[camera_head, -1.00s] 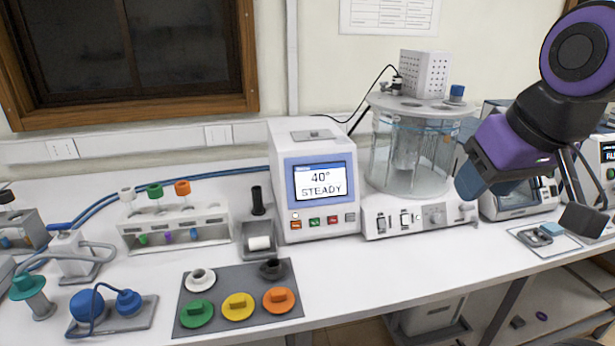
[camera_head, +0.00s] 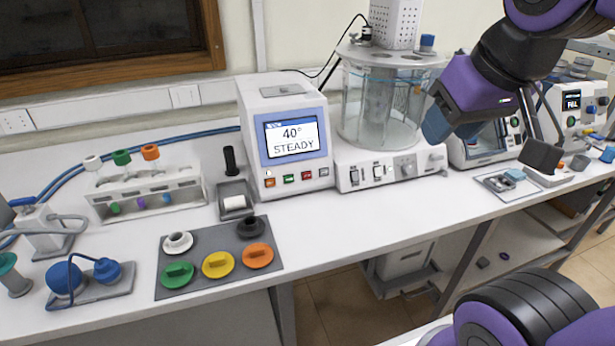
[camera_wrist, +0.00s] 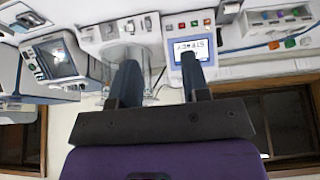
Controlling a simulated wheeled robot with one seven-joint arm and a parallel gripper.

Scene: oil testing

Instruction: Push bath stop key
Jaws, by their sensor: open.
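The bath controller (camera_head: 285,140) is a white box with a blue-framed screen reading "40° STEADY". It also shows upside down in the wrist view (camera_wrist: 189,48). Below the screen is a row of small keys: orange, green, a red key (camera_head: 307,175) and a grey one. Their labels are too small to read, so I cannot confirm which is stop. My gripper (camera_head: 447,124) is open and empty, right of the controller in front of the glass bath (camera_head: 380,108). In the wrist view its two dark fingers (camera_wrist: 159,78) point towards the equipment, apart from the keys.
A test-tube rack (camera_head: 148,195) and a small tray with a black post (camera_head: 230,161) stand left of the controller. A grey mat (camera_head: 200,285) with coloured knobs lies in front. The white bench before the controller and bath is clear.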

